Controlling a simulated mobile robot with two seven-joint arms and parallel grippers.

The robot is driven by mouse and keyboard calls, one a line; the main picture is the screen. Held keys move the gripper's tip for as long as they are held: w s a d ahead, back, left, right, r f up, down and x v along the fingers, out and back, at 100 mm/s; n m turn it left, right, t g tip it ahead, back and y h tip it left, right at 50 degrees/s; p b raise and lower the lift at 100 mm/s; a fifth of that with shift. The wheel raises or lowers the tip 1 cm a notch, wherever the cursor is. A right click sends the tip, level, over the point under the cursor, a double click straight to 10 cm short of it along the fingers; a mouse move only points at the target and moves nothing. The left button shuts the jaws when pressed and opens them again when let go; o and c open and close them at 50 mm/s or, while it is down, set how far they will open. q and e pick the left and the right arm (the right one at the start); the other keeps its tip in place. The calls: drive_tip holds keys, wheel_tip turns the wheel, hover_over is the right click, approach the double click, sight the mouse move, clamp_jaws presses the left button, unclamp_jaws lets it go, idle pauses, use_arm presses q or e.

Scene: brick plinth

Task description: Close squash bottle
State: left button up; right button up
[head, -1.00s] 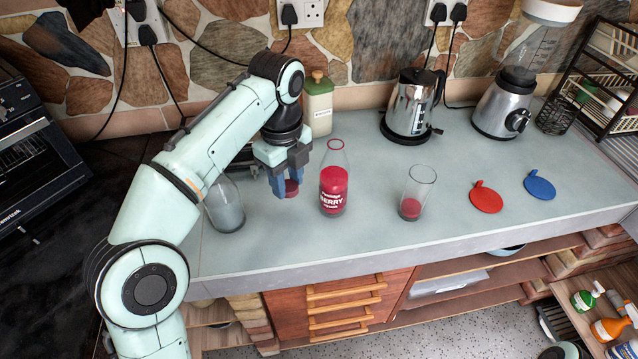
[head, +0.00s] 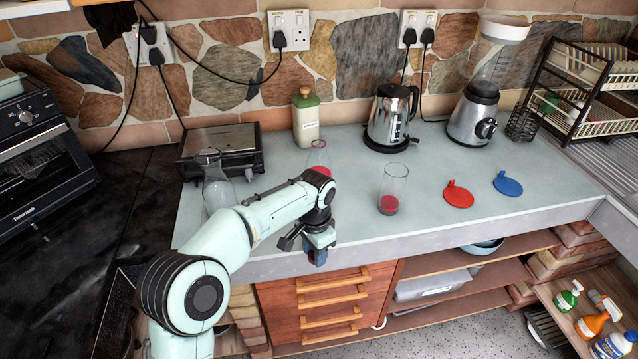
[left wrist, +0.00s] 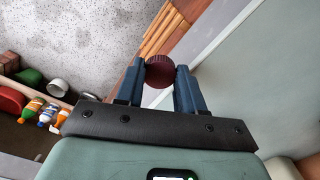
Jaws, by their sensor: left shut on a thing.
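The squash bottle (head: 318,158), clear with red squash inside, stands upright on the counter in the head view. My left arm hides its lower part, and its neck looks uncapped. My left gripper (head: 318,258) points down at the counter's front edge, in front of the bottle and apart from it. In the left wrist view, a dark red ridged cap (left wrist: 160,72) sits between the fingertips of the left gripper (left wrist: 159,78), which is shut on it. In the head view I cannot make out the cap. My right gripper is not in view.
A glass with red drink (head: 391,190) stands right of the bottle, and an empty glass bottle (head: 217,185) left. A kettle (head: 388,120) and blender (head: 473,118) stand behind. Drawers lie below the front edge.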

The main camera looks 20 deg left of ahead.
use_arm(q)
wheel_tip(320, 180, down, 8)
drive_tip(key=d+n, duration=0.2)
drive_tip(key=n, duration=0.4)
drive_tip(key=shift+r+n, duration=0.15)
drive_tip(key=shift+n, duration=0.15)
drive_tip(key=shift+s+a, duration=0.1)
